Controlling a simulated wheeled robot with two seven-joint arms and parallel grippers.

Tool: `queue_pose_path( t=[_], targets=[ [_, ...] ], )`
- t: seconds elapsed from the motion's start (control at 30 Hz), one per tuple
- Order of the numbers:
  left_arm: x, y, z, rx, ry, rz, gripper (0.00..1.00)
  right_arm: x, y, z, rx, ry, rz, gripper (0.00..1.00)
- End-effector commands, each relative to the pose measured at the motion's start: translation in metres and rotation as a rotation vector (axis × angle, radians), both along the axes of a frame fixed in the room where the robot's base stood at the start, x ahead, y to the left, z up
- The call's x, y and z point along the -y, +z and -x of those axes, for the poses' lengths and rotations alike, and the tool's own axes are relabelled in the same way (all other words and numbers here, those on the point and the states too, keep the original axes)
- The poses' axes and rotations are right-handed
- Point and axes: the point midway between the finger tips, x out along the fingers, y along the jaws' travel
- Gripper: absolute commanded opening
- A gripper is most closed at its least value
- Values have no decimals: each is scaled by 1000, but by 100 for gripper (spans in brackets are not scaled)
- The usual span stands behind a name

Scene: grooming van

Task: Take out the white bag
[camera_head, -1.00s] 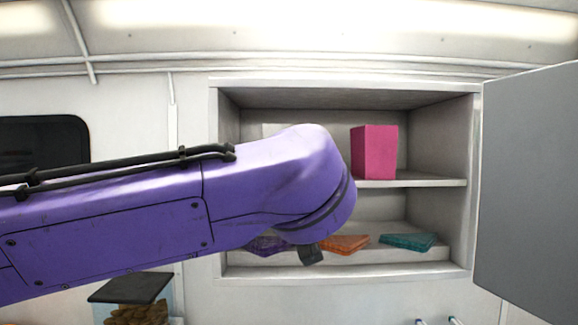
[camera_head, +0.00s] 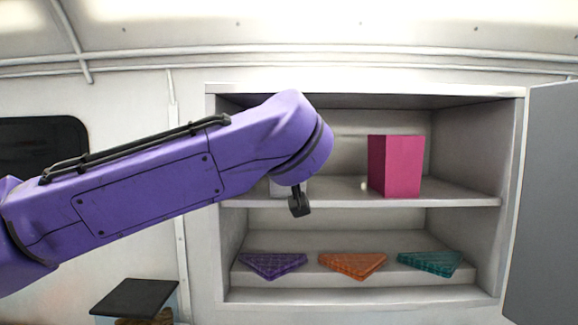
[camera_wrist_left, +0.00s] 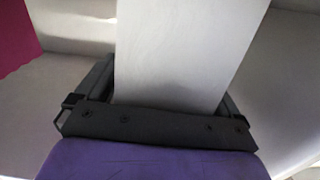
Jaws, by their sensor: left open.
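The white bag (camera_head: 286,188) stands on the cabinet's upper shelf in the head view, mostly hidden behind my left arm. In the left wrist view the bag (camera_wrist_left: 185,45) fills the middle as a tall pale panel. My left gripper (camera_wrist_left: 165,95) is open, with its dark fingers on either side of the bag. Whether they touch it cannot be told. In the head view the gripper is hidden behind my purple arm; only a small black part shows below the wrist. My right gripper is not in view.
A pink box (camera_head: 396,166) stands on the upper shelf, right of the bag. Purple (camera_head: 272,264), orange (camera_head: 352,264) and teal (camera_head: 430,262) folded cloths lie on the lower level. The grey cabinet door (camera_head: 550,200) stands open at the right. A dark-lidded container (camera_head: 135,297) is lower left.

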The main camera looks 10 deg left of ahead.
Motion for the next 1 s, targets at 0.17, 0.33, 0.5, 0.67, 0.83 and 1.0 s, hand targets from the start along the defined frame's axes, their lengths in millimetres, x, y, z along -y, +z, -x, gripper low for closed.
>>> queue_pose_path(
  t=[0.17, 0.33, 0.5, 0.67, 0.83, 1.0],
  targets=[
    [0, -1, 0, 2, -1, 0, 96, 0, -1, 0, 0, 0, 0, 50],
    [1, -1, 0, 1, -1, 0, 44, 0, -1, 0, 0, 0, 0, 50],
    [1, -1, 0, 1, -1, 0, 24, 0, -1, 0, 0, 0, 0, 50],
    [1, 0, 0, 0, -1, 0, 24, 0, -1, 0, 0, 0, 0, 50],
    [1, 15, 0, 4, 0, 0, 24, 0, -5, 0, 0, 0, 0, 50],
    [8, 11, 38, 6, -2, -3, 23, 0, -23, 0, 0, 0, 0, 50]
  ],
)
